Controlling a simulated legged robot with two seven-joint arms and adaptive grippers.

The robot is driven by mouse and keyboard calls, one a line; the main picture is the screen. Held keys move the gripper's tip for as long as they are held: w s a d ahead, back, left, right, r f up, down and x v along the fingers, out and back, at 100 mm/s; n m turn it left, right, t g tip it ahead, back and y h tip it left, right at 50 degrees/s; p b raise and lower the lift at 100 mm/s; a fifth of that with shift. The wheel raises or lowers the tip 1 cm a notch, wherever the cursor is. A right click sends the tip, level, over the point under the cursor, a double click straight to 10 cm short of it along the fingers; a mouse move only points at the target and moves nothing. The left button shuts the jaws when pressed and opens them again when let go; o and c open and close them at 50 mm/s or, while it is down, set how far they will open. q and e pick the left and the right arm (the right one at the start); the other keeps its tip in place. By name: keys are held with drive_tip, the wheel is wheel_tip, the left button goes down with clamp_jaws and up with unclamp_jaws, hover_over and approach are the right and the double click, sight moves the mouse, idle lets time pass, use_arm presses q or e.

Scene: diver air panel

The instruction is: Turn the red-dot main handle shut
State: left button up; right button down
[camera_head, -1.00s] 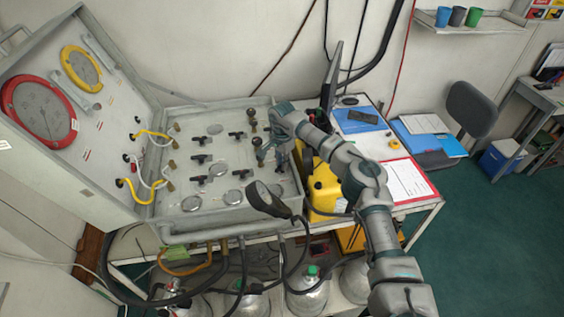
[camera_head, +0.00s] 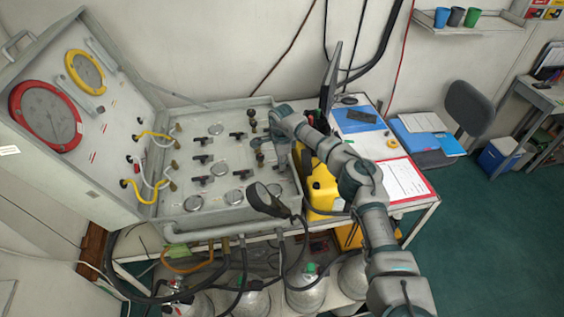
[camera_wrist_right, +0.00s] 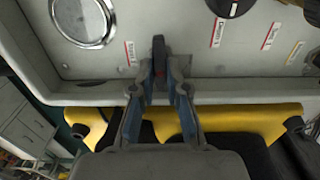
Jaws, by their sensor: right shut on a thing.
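My right gripper (camera_head: 267,137) is at the right end of the panel's flat face (camera_head: 228,160), reaching down from the arm on the right. In the right wrist view, the gripper (camera_wrist_right: 159,85) is shut on a dark upright handle (camera_wrist_right: 158,48), its two fingers on either side of it. A small reddish mark shows on the handle between the fingertips. In the head view the gripper largely hides this handle. My left gripper is in neither view.
Several black T-handles (camera_head: 236,136) and round gauges (camera_head: 191,203) fill the panel face. A black gauge on a stalk (camera_head: 265,200) stands at its front edge. A yellow case (camera_head: 321,189) sits right of the panel. Gas cylinders (camera_head: 307,290) stand below.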

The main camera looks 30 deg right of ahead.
drive_tip(key=shift+w+r, duration=0.1)
idle(0.4)
drive_tip(key=c, duration=1.2)
unclamp_jaws()
drive_tip(key=shift+w+a, duration=0.1)
wheel_tip(320, 180, up, 12)
drive_tip(key=shift+w+f, duration=0.1)
drive_tip(key=shift+f, duration=0.1)
